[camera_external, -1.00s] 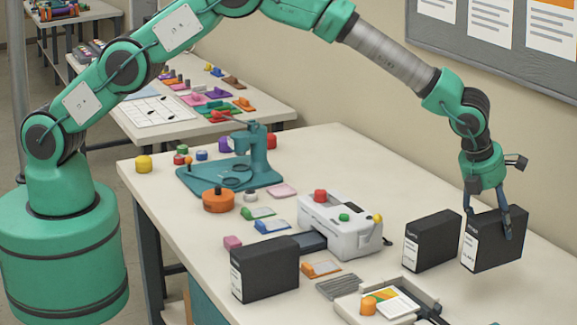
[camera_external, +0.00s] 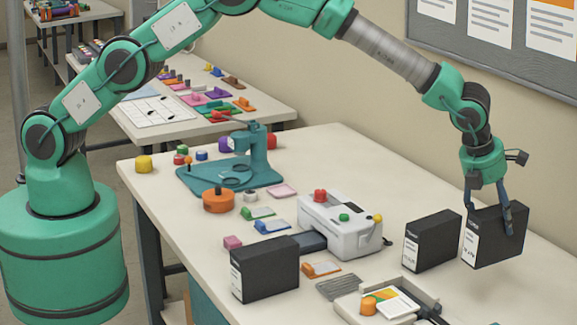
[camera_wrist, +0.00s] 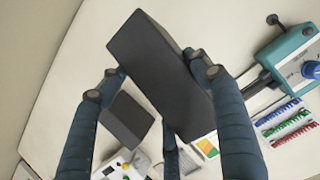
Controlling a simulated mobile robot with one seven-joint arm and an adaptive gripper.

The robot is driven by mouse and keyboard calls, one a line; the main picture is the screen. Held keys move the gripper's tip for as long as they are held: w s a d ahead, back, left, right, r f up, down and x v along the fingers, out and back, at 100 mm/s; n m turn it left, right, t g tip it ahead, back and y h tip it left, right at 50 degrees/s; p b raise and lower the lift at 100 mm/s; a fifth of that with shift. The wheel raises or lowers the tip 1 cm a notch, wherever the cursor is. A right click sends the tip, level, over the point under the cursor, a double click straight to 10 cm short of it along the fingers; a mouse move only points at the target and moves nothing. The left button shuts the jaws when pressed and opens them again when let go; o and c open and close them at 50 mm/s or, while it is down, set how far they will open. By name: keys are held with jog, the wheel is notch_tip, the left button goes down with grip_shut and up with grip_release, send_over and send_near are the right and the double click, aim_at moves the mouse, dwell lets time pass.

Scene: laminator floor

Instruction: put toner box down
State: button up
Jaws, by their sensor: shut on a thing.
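A black toner box (camera_external: 497,236) with a white label strip is at the right of the table in the external view. My gripper (camera_external: 493,210) is shut on its upper part, one finger on each side. The box is upright and very near the table top; I cannot tell whether it touches. In the wrist view the held toner box (camera_wrist: 160,72) lies between my fingers (camera_wrist: 155,85). A second black box (camera_external: 432,240) stands just left of it, with a narrow gap, and shows in the wrist view (camera_wrist: 127,120). A third black box (camera_external: 265,268) stands at the front left.
A white laminator-like machine (camera_external: 340,226) stands left of the boxes. A tray (camera_external: 345,306) with cards lies in front. A teal press (camera_external: 235,165) stands farther back. A teal device (camera_wrist: 295,60) shows at the wrist view's right. Table around the held box's right side is clear.

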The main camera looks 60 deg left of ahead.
notch_tip(320, 180, up, 4)
jog(key=shift+r, duration=0.25)
jog(key=w+a+n+g+y, duration=0.1)
jog(key=w+a+n, duration=0.25)
jog(key=a, duration=2.05)
jog(key=w+a+n+y, duration=0.2)
jog(key=a+n, duration=0.2)
jog(key=a, duration=2)
jog(key=s+a+n+g+y+b, duration=0.15)
jog(key=s+a, duration=0.35)
jog(key=a, duration=0.7)
jog(key=s+a+n+p, duration=0.1)
jog(key=s+a+n, duration=0.35)
jog(key=a, duration=0.75)
jog(key=s+a+n+b, duration=0.1)
jog(key=s+a, duration=0.6)
jog(key=a, duration=0.5)
notch_tip(320, 180, down, 11)
jog(key=shift+w+r, duration=0.15)
jog(key=shift+w, duration=0.2)
jog(key=shift+d, duration=0.1)
jog(key=shift+w, duration=0.15)
jog(key=w+a, duration=0.2)
jog(key=w, duration=0.5)
jog(key=w+a+f, duration=0.1)
jog(key=w+a, duration=0.2)
jog(key=w, duration=0.4)
jog(key=shift+w+a+f+b, duration=0.25)
jog(key=shift+w+b, duration=0.15)
